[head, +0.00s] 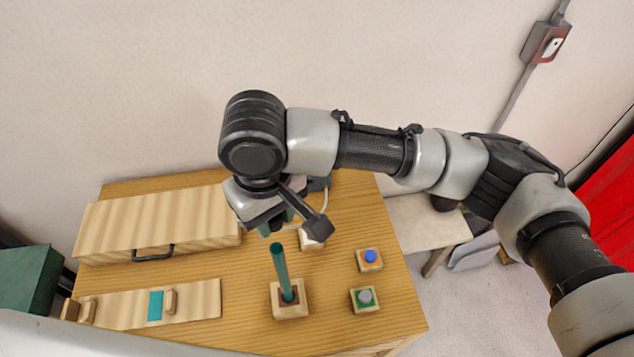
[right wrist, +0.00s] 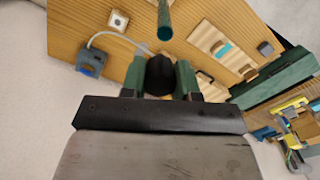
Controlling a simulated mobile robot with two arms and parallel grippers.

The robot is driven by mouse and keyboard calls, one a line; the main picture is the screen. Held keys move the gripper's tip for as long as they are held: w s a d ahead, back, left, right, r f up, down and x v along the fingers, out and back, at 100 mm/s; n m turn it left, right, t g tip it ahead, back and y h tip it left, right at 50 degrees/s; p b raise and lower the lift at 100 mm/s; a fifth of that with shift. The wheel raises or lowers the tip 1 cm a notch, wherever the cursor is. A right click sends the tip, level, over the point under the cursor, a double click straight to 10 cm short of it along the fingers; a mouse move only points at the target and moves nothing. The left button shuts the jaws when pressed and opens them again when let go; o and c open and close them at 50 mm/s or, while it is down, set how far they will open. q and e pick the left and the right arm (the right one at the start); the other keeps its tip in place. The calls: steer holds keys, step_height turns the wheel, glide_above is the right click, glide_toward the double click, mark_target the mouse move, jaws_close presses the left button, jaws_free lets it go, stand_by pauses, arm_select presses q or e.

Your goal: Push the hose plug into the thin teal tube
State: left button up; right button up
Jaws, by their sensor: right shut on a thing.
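The thin teal tube (head: 280,270) stands upright in a square wooden block (head: 291,311) near the front middle of the table. Its open end shows at the top of the right wrist view (right wrist: 165,30). My right gripper (head: 277,222) is above the tube and apart from it. In the right wrist view its green fingers (right wrist: 160,75) are shut on the black hose plug (right wrist: 160,74). A pale hose (right wrist: 112,37) runs from the plug to a blue-grey device (right wrist: 90,60). In the head view the plug is largely hidden by the gripper. My left gripper is out of view.
A wooden box with a black handle (head: 152,252) lies at the back left of the table. A board with a teal patch (head: 155,305) lies in front. Blocks with a blue knob (head: 370,256) and a grey knob (head: 365,297) stand at right. A white-topped block (head: 312,240) is behind the tube.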

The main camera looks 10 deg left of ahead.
mark_target(273, 228)
steer(key=shift+s+d+r, duration=0.15)
steer(key=shift+s+r, duration=0.05)
steer(key=shift+s, duration=0.15)
steer(key=shift+f+n, duration=0.15)
steer(key=shift+n, duration=0.15)
steer(key=shift+f+b, duration=0.3)
steer(key=shift+b, duration=0.1)
steer(key=f+b, duration=0.4)
steer(key=shift+a, duration=0.2)
steer(key=shift+f+b, duration=0.3)
steer(key=shift+b, duration=0.2)
steer(key=shift+a+f, duration=0.1)
steer(key=shift+f, duration=0.1)
steer(key=shift+p, duration=0.3)
